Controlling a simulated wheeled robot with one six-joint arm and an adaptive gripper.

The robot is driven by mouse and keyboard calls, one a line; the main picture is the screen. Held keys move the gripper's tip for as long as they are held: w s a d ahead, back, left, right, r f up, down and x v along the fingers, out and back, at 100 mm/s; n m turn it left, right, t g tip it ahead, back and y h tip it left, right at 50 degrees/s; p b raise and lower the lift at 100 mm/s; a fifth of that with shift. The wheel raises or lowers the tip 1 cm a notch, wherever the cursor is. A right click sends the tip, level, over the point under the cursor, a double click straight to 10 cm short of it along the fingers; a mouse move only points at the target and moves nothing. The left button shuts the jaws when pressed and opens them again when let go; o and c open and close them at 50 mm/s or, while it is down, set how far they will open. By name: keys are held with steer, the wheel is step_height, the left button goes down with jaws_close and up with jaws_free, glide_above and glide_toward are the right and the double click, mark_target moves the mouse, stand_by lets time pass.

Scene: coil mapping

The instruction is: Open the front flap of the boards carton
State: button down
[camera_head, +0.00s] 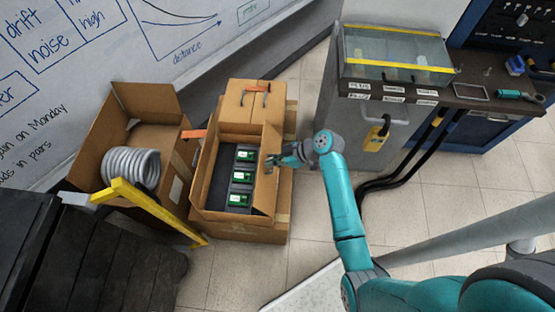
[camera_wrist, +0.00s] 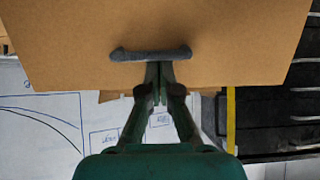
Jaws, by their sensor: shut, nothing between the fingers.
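The boards carton (camera_head: 213,150) is a brown cardboard box in the middle of the head view. Inside is a dark tray holding three green boards (camera_head: 240,176). Its right-hand flap (camera_head: 267,180) stands up beside the boards. My gripper (camera_head: 276,160) is at the upper part of that flap; whether it touches the flap is unclear there. In the wrist view, my gripper (camera_wrist: 159,66) is shut and empty, its tips against or just below a dark grey handle (camera_wrist: 150,54) on a cardboard panel (camera_wrist: 230,40). The tips partly hide behind the handle.
A cardboard section with a dark handle (camera_head: 256,90) is behind the boards. An open carton with a grey coil (camera_head: 131,167) stands left. A yellow bar (camera_head: 150,204) crosses in front of it. A grey cabinet (camera_head: 345,115) stands right; floor (camera_head: 305,215) is clear between.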

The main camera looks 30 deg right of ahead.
stand_by(0.4)
steer(key=shift+s+d+t+y, duration=0.2)
steer(key=shift+d+t+y, duration=0.1)
steer(key=shift+s+d, duration=0.1)
steer(key=shift+d, duration=0.05)
steer(key=s+d+f+t+y, duration=0.2)
steer(key=s+d+t+y, duration=0.1)
steer(key=s+d+y, duration=0.1)
steer(key=shift+s+d+f+y, duration=0.35)
steer(key=shift+s+d, duration=0.1)
steer(key=shift+d, duration=0.85)
steer(key=shift+d, duration=0.15)
